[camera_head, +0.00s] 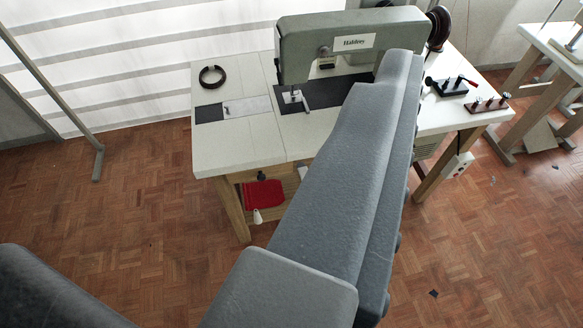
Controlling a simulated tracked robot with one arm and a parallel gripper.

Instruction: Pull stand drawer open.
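The sewing stand (240,150) has a pale top on wooden legs, left of centre. Under its front edge is a narrow wooden front with a dark knob (262,177), which looks like the stand drawer; it is small and partly shaded, and I cannot tell whether it is shut. My grey arm runs from the bottom up across the middle and covers the stand's front to the right of the knob. My gripper is not visible, so I cannot see it touching anything.
A Haldrey machine (345,42) stands on the top. A red cloth (263,194) with a white tag hangs below the knob. A black ring (212,76) lies at the left. Another table (563,50) is at the right. The parquet floor (130,220) is open at left.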

